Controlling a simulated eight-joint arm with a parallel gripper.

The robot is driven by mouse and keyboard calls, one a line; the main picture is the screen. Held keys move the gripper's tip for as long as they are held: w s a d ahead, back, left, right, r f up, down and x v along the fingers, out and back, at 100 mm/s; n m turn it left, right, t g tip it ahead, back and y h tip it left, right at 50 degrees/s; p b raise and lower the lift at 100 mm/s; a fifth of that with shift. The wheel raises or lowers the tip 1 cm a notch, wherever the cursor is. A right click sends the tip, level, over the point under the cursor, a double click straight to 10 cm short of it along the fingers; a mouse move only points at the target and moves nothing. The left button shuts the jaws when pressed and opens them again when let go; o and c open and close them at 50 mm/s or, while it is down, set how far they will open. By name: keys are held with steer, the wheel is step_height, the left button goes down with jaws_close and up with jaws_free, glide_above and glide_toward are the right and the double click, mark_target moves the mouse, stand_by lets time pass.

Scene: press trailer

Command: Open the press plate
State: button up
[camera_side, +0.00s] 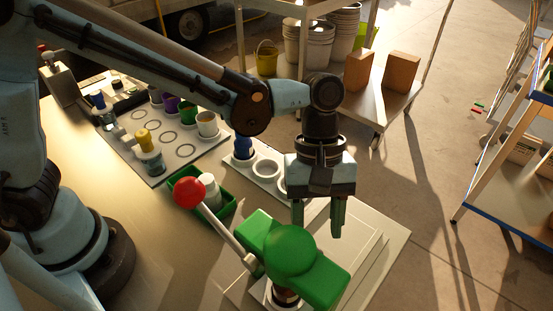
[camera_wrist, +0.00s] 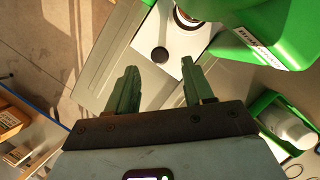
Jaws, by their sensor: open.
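The green press (camera_side: 292,250) stands on a pale base plate at the front right of the table. Its lever ends in a red ball (camera_side: 189,193) and points up to the left. My gripper (camera_side: 318,222) is just behind the press, pointing down, open and empty. In the wrist view, my gripper's two green fingers (camera_wrist: 157,88) are apart. Beyond them lies a white plate (camera_wrist: 172,45) with a dark round knob (camera_wrist: 159,54). The green press body (camera_wrist: 275,30) fills the upper right there. I cannot tell whether the fingers touch anything.
A green bin (camera_side: 222,205) with a white bottle (camera_side: 209,187) sits left of the press. A white holder (camera_side: 265,168) with rings and a blue-topped bottle (camera_side: 243,148) is behind. A grey tray (camera_side: 183,157) holds several bottles and cups. The right of the table's base plate is clear.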

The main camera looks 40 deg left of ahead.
steer(key=shift+x, duration=2.15)
jaws_close()
